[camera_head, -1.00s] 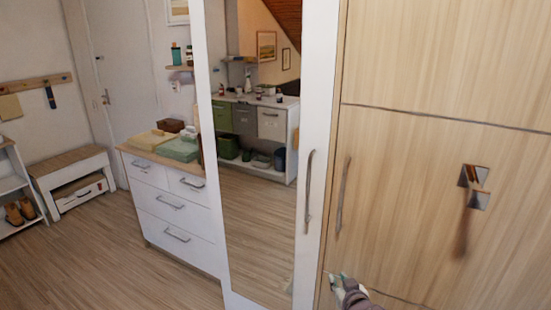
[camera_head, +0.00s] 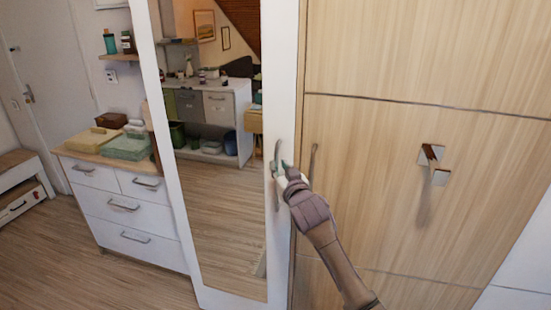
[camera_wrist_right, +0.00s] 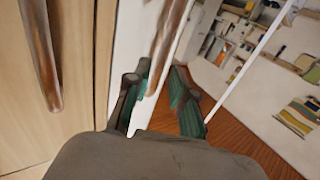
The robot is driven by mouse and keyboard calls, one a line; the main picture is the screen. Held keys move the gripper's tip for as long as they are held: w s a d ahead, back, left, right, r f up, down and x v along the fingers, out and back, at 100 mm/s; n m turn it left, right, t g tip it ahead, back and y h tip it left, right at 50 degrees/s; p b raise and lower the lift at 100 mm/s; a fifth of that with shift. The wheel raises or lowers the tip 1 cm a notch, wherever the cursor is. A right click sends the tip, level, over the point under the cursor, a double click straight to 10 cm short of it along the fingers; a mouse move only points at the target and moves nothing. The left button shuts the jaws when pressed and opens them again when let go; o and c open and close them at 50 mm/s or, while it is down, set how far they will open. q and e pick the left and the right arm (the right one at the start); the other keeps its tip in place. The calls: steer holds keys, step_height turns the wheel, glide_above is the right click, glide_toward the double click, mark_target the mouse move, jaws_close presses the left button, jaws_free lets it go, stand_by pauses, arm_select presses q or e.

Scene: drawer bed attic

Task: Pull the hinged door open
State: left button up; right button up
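A tall white hinged door with a mirror (camera_head: 215,215) stands in the middle of the head view, and it looks shut. Its long vertical metal handle (camera_head: 277,152) is on the right white frame. My right gripper (camera_head: 282,170) is at this handle's lower half and covers part of it. In the right wrist view, the teal-padded fingers of the right gripper (camera_wrist_right: 165,97) are spread apart. The mirror door's handle (camera_wrist_right: 167,35) runs down toward the gap between them; I cannot tell whether they touch it. My left gripper is not in view.
A wooden door (camera_head: 400,60) with its own vertical handle (camera_head: 312,162) is close on the right; that handle also shows in the wrist view (camera_wrist_right: 42,55). A white dresser (camera_head: 125,208) stands left. Floor (camera_head: 60,265) is clear.

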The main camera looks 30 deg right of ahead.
mark_target(277, 162)
steer(key=shift+x, duration=1.95)
jaws_close()
